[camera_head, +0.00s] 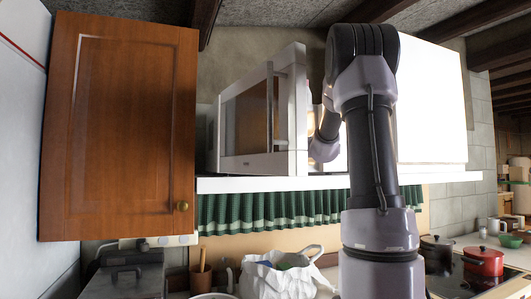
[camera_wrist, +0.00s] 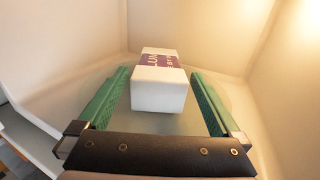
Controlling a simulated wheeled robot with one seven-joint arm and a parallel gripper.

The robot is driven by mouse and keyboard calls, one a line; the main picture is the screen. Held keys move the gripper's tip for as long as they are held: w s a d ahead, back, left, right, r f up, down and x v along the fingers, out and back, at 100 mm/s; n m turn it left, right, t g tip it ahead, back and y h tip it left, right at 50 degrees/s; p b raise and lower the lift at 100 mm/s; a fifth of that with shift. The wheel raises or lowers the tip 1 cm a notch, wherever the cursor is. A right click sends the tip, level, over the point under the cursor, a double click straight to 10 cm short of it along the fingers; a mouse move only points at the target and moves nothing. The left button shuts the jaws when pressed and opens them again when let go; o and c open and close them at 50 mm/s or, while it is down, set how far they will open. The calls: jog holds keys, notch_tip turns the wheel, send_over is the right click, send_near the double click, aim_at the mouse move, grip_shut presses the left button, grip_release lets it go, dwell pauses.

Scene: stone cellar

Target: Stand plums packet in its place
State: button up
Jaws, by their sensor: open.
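The plums packet (camera_wrist: 158,93) is a white box with a purple band whose lettering is only partly readable. In the wrist view it lies or stands on a pale surface inside a light-walled compartment (camera_wrist: 205,30), one end facing me. My gripper (camera_wrist: 160,76) is open, with a green-padded finger on each side of the packet and a visible gap on both sides. In the head view my arm reaches into the wall cabinet above the white shelf edge (camera_head: 255,185); my gripper and the packet are hidden there.
A wooden cabinet door (camera_head: 118,130) fills the left. A white-framed unit with a brown panel (camera_head: 245,120) stands left of my arm, and a white panel (camera_head: 432,105) right of it. Below are a white bag (camera_head: 272,280) and a red pot (camera_head: 484,262).

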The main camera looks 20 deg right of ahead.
jog(key=v, duration=0.6)
jog(key=shift+s+d, duration=0.1)
jog(key=shift+s, duration=0.25)
